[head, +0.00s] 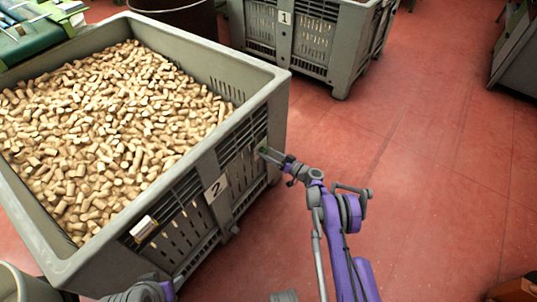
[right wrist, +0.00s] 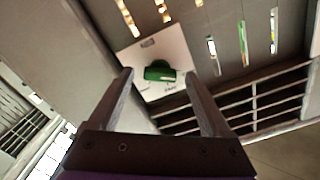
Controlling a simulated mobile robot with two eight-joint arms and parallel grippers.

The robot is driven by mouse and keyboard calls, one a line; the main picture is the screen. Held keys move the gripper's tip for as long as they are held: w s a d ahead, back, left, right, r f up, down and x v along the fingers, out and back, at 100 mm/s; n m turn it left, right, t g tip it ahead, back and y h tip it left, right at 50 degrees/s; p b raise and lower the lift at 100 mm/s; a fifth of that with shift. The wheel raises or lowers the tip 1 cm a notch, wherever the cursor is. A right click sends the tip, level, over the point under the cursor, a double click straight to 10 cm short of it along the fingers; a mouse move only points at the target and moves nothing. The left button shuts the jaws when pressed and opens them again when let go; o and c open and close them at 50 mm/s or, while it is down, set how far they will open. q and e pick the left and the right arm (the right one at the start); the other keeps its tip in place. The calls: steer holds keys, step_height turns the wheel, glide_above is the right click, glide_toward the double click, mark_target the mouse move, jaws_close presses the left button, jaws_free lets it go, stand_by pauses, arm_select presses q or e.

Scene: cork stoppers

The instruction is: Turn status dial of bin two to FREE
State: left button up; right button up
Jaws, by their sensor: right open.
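Bin two (head: 275,100) is a grey slatted crate full of cork stoppers, with a "2" label (head: 216,187) on its side. In the right wrist view, the status dial is a green knob (right wrist: 160,71) on a white plate (right wrist: 152,47) fixed to the bin's side. The plate's lettering is too small to read, so I cannot tell the dial's setting. My right gripper (head: 264,152) is at the bin's side near its right corner. In the right wrist view its open fingers (right wrist: 160,75) stand either side of the knob, with gaps showing. My left gripper is not in view.
Another grey bin labelled "1" (head: 285,18) stands at the back. A dark round tub (head: 185,12) is beside it. A white and yellow card (head: 143,229) is on bin two's side. The red floor (head: 420,190) to the right is mostly clear.

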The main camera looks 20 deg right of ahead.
steer(key=shift+w+a, duration=0.1)
jaws_close()
stand_by(0.4)
steer(key=shift+m+b, duration=3.5)
steer(key=shift+m, duration=2.3)
